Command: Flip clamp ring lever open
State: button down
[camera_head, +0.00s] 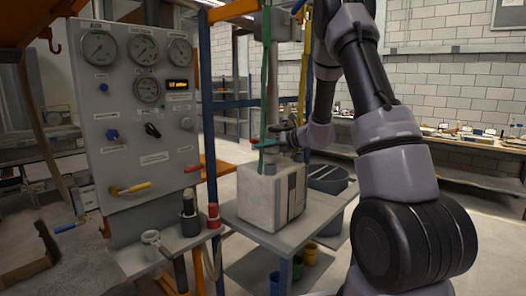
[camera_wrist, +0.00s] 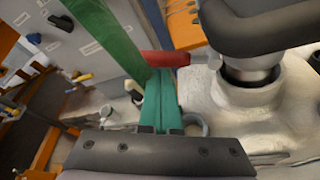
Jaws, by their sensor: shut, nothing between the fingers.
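The red lever (camera_wrist: 165,58) lies about level in the wrist view. Its right end meets a small metal fitting (camera_wrist: 208,60) beside the metal neck (camera_wrist: 250,72) of a pale, rough block. A thick dark rounded part (camera_wrist: 265,32) covers the top of the neck. The block (camera_head: 270,197) stands on a grey table in the head view. My gripper (camera_wrist: 163,78) has teal fingers shut together with nothing between them. Their tips are just below the lever in the wrist picture; I cannot tell whether they touch it. In the head view my gripper (camera_head: 258,143) is beside the neck.
A green strap (camera_head: 265,80) hangs close to my fingers and crosses the wrist view (camera_wrist: 105,32). A gauge panel (camera_head: 140,110) stands at the left. Blue posts (camera_head: 207,100) frame the grey table (camera_head: 325,215). A dark tub (camera_head: 328,178) is behind the block.

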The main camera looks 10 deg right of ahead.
jog(key=r+m+y, duration=0.1)
jog(key=m, duration=0.1)
jog(key=w+d+r+m+y, duration=0.1)
jog(key=m, duration=0.1)
jog(key=shift+d+r, duration=0.15)
jog(key=shift+r, duration=0.2)
jog(key=shift+d, duration=0.1)
